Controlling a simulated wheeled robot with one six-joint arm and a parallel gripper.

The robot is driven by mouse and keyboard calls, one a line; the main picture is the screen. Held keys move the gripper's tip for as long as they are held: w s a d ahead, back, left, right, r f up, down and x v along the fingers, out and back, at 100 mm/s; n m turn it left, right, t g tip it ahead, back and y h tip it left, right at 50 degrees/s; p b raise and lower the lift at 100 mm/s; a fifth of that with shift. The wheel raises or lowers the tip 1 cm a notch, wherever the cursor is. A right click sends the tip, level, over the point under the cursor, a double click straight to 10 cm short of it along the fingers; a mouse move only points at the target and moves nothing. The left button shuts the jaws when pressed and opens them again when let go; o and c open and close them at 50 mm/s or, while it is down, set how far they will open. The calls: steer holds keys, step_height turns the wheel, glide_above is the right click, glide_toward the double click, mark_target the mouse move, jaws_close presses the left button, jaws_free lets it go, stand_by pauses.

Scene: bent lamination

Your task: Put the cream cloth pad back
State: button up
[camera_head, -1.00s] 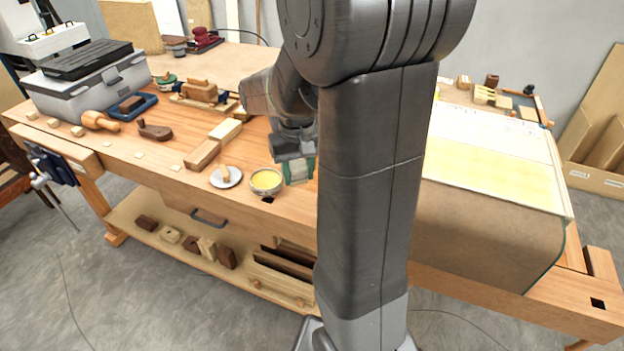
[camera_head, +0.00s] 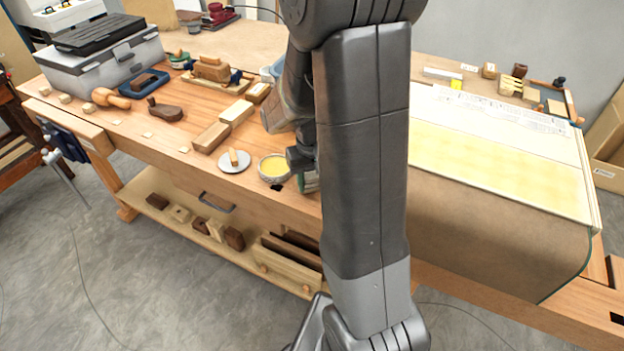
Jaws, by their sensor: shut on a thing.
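My gripper (camera_head: 304,170) is mostly hidden behind my own arm. It is shut on a small green and pale thing (camera_head: 310,182), of which only a sliver shows at the arm's left edge. I cannot tell whether this is the cream cloth pad. I cannot pick out a cream cloth pad anywhere else with certainty. Just left of my gripper a round tin of yellow stuff (camera_head: 274,168) stands on the bench. Left of that a white saucer (camera_head: 229,168) bears a small tan piece (camera_head: 233,157).
Right of my arm, a large curved panel has a yellow-coated top (camera_head: 500,165). Small wooden parts lie behind it. The bench front left of the saucer is fairly clear.

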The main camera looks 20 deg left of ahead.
mark_target(312, 177)
steer(key=shift+f, duration=0.2)
steer(key=o, duration=0.9)
steer(key=shift+o, duration=0.2)
steer(key=shift+r, duration=0.1)
step_height(312, 177, up, 12)
